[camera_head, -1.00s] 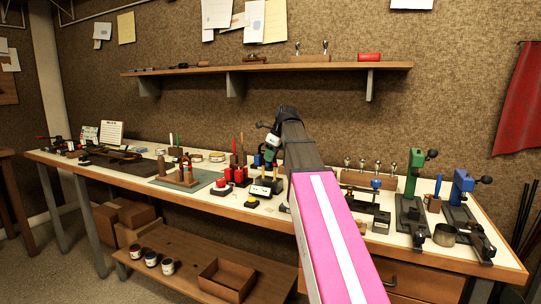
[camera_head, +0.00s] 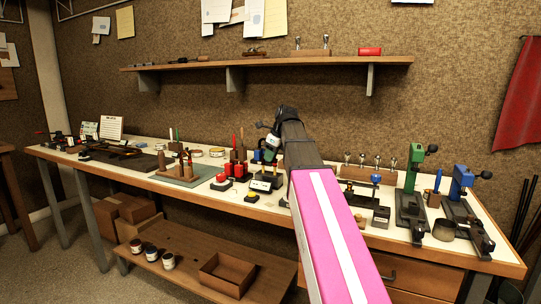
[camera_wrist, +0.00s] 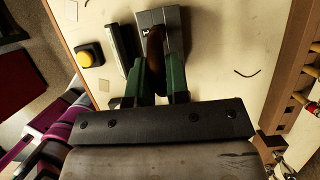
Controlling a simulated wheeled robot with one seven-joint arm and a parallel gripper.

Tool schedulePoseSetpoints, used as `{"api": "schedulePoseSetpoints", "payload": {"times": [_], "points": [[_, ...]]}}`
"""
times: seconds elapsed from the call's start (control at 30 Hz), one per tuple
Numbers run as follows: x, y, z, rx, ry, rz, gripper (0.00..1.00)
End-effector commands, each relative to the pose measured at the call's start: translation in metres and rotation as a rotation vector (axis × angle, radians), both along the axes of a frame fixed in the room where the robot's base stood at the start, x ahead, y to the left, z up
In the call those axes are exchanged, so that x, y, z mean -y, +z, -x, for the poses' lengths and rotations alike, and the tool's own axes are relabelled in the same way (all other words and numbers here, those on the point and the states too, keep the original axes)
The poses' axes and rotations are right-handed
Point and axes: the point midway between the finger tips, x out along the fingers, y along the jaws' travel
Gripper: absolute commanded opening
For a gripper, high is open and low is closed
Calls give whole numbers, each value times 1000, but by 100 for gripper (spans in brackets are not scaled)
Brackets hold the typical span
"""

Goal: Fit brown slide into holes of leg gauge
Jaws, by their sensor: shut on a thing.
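My gripper (camera_wrist: 160,86) shows in the wrist view, with its two dark green fingers shut on the brown slide (camera_wrist: 155,45). The slide is a dark brown, rounded piece standing between the fingers. Its far end lies at or over a grey block with a small label (camera_wrist: 175,18), which looks like the leg gauge. The holes are hidden, and I cannot tell whether the slide touches the block or is in it. In the head view my arm hides most of this spot.
A wooden rack (camera_wrist: 292,60) stands at right. In the head view, green (camera_head: 414,170) and blue (camera_head: 461,184) presses stand at the bench's right end.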

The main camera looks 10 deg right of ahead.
Motion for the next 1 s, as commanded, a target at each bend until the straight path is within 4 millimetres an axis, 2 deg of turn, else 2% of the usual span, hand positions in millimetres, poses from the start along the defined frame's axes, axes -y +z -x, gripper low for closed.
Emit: {"api": "schedulePoseSetpoints", "payload": {"times": [0.73,0.77,0.83,0.87,1.0], "points": [[0,-16,0,0,0,0,0],[0,-16,0,0,0,0,19],[0,-16,0,1,0,1,42],[0,-16,0,0,0,0,46],[0,-16,0,0,0,0,46]]}}
